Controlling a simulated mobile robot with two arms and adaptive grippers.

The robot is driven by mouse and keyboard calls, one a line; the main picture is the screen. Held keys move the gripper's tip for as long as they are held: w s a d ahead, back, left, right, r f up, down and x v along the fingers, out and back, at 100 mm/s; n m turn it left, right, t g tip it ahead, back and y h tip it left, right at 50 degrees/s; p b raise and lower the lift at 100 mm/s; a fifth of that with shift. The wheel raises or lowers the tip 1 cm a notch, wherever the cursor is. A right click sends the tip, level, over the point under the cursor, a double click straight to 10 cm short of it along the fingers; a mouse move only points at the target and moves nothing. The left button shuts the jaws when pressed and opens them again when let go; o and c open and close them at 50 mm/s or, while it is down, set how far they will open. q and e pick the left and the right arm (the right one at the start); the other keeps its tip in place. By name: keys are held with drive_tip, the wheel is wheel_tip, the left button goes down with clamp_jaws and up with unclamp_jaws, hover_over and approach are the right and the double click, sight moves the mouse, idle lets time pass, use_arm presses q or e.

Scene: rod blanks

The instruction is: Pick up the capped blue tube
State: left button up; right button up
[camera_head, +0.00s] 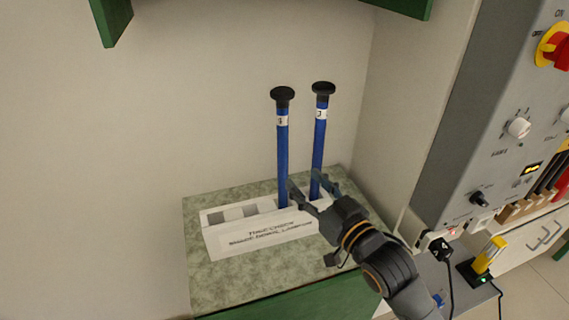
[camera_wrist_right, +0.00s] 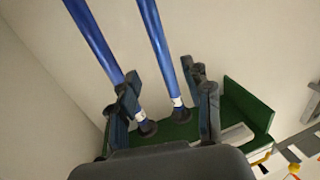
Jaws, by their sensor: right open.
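Two blue tubes with black caps stand upright in a white rack (camera_head: 262,236), the left tube (camera_head: 282,150) and the right tube (camera_head: 319,142). Each has a small white label below its cap; the characters are too small to read surely. My right gripper (camera_head: 305,187) is open at the tubes' lower part, just above the rack. In the right wrist view, one blue tube (camera_wrist_right: 158,45) runs between the open fingers (camera_wrist_right: 163,85), and the other tube (camera_wrist_right: 94,40) passes by the left finger. I cannot tell whether a finger touches either tube. My left gripper is not in view.
The rack sits on a speckled green board (camera_head: 225,280) in a corner between pale walls. A grey control panel (camera_head: 490,120) with knobs and a red switch stands at the right. Green shelf parts (camera_head: 112,18) hang above. The rack's left slots look empty.

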sight(285, 165)
drive_tip(key=x, duration=0.4)
drive_tip(key=shift+w+f, duration=0.1)
drive_tip(key=shift+w+a+p, duration=0.1)
drive_tip(key=shift+w+p, duration=0.05)
drive_tip(key=shift+p, duration=0.2)
drive_tip(key=p+x, duration=0.1)
drive_tip(key=x, duration=0.3)
drive_tip(key=shift+a+p, duration=0.15)
drive_tip(key=shift+p, duration=0.25)
drive_tip(key=shift+w+a+f, duration=0.1)
drive_tip(key=shift+w+a, duration=0.1)
drive_tip(key=shift+w, duration=0.1)
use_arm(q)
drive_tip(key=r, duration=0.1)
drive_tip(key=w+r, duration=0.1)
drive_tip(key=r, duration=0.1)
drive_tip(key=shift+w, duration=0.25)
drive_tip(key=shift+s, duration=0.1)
use_arm(e)
clamp_jaws()
